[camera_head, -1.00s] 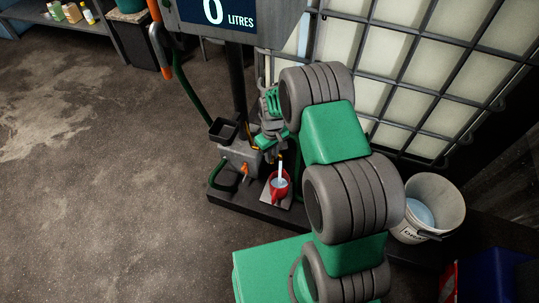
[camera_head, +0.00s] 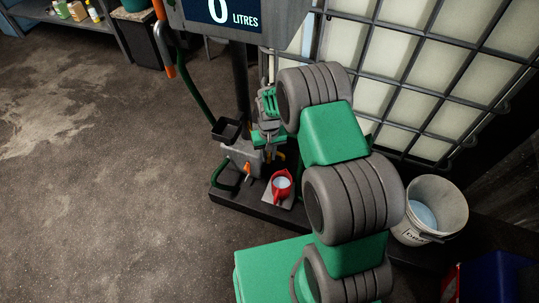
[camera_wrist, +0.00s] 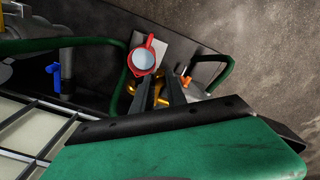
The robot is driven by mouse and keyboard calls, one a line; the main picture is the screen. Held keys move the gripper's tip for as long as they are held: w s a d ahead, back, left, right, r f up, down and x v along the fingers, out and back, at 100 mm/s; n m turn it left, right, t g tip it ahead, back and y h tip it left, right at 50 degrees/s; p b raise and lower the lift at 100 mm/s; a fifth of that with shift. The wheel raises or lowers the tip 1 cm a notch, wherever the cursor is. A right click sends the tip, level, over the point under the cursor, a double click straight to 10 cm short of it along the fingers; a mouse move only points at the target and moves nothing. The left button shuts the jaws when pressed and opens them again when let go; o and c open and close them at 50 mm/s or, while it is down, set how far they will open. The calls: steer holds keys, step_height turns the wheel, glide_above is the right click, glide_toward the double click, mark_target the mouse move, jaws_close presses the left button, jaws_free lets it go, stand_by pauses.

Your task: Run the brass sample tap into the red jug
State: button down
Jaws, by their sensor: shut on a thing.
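The red jug (camera_head: 281,185) stands upright on a small pale plate on the dark base, with pale liquid inside. It also shows from above in the wrist view (camera_wrist: 144,58). The brass tap (camera_wrist: 131,88) shows in part beside and behind my fingers. My gripper (camera_wrist: 158,82) reaches down at the tap, its two dark fingers close together and shut on it. The exact grip is hidden. In the head view my gripper (camera_head: 269,154) is left of and above the jug. No stream falls into the jug.
A grey pump body with an orange lever (camera_head: 247,172) and a black tray (camera_head: 227,131) stand left of the jug. A caged tank (camera_head: 435,65) is behind; a white bucket (camera_head: 432,200) stands right. The floor at left is clear.

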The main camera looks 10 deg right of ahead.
steer(key=shift+w+a+m, duration=0.35)
steer(key=shift+a+m, duration=0.05)
steer(key=shift+m, duration=0.4)
steer(key=shift+r, duration=0.1)
steer(key=c, duration=1.3)
jaws_free()
step_height(320, 180, up, 8)
steer(key=shift+f+p, duration=0.15)
steer(key=shift+p, duration=0.5)
